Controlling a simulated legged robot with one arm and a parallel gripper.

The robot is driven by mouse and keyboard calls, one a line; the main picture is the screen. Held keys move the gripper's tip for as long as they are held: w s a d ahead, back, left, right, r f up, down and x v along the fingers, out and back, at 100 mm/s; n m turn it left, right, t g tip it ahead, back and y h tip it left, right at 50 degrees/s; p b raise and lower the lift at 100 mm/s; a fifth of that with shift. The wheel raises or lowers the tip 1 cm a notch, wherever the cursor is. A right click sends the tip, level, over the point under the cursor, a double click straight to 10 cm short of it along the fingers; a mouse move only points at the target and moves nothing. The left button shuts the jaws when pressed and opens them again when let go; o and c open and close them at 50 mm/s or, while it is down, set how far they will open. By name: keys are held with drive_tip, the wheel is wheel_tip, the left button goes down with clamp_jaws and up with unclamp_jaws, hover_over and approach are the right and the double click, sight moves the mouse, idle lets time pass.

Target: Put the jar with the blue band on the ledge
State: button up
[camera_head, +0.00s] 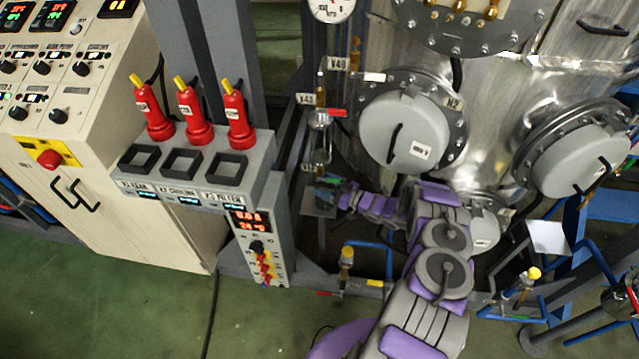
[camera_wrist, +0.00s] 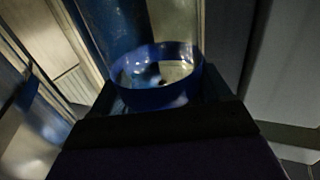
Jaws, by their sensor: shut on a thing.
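The jar with the blue band (camera_wrist: 155,97) is between the jaws in the wrist view. I look over its blue rim, and the clear inside shows blurred reflections. My gripper (camera_wrist: 162,104) is shut on it. In the head view my gripper (camera_head: 330,190) is at the far end of the purple and grey arm, in front of the vessel's pipework. The jar is too small to make out clearly there. A small grey plate (camera_head: 318,209), which may be the ledge, lies at or just under my gripper. I cannot tell whether the jar touches it.
A valve with a red handle (camera_head: 322,118) is just above my gripper. The steel vessel with round grey hatches (camera_head: 402,130) is behind. A grey stand with several red bottles (camera_head: 197,125) is to the left, beside a cream control cabinet (camera_head: 120,200). Green floor is free in front.

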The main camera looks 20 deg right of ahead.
drive_tip(key=x, duration=0.2)
drive_tip(key=shift+w+a+b, duration=0.15)
drive_tip(key=shift+w+b, duration=0.2)
drive_tip(key=shift+b, duration=0.05)
drive_tip(key=shift+f, duration=0.2)
drive_tip(key=o, duration=1.6)
drive_tip(key=shift+c, duration=0.2)
drive_tip(key=shift+r, duration=0.15)
drive_tip(key=p+v, duration=0.2)
drive_tip(key=v, duration=1)
